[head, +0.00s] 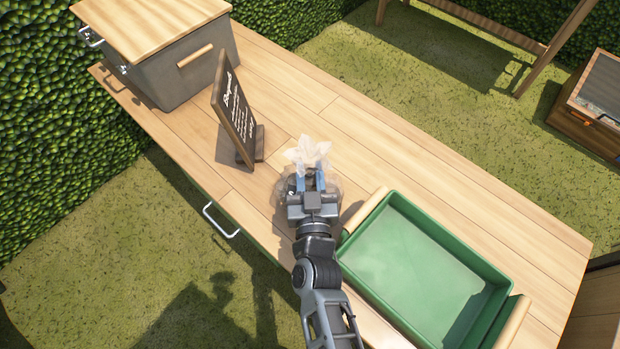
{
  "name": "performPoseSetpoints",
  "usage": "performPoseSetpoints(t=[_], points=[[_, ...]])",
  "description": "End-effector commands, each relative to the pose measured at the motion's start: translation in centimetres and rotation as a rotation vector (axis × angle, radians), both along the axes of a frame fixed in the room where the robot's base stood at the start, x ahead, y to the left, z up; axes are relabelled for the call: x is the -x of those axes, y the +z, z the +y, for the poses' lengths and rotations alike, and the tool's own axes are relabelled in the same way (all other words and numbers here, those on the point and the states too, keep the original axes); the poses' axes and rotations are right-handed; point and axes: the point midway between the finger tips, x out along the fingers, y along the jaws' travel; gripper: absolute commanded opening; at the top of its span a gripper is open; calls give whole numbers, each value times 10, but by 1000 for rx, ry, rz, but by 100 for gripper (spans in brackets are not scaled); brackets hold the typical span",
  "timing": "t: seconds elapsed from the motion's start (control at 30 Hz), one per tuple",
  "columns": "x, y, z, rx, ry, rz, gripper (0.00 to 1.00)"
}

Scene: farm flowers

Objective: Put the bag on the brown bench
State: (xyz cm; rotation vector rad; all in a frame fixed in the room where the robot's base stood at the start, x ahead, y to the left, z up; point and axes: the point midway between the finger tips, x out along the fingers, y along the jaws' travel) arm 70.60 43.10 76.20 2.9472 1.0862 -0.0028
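A translucent pale bag (309,156) with a ruffled top stands on the long wooden worktop, left of the green tray. My gripper (311,179) is at the bag, its two blue fingers a small distance apart near the gathered neck. The bag's rounded body shows on both sides of the gripper; its middle is hidden. I cannot tell whether the fingers press on the neck. A brown wooden frame (490,27) with a long beam and posts stands on the grass at the top right, partly cut off; I cannot tell if it is the bench.
The wooden worktop (375,120) has free room behind the bag. A green tray (420,265) with wooden handles is at its right. A dark sign (233,112) stands left of the bag. A grey box (175,75) with a wooden lid is at the far left. A brown crate (590,110) is at right.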

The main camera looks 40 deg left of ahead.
Motion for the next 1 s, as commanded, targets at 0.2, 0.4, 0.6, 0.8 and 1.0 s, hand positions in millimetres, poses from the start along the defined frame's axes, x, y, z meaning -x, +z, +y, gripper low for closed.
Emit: performPoseSetpoints(t=[0.2, 0.4, 0.6, 0.8, 1.0], points=[[-1, -10, 1, -4, 0, -5, 0], [-1, -10, 1, -4, 0, -5, 0], [0, -14, 1, -1, 1, -1, 35], [0, -14, 0, -1, 1, -1, 54], [0, -14, 0, -1, 1, -1, 54]])
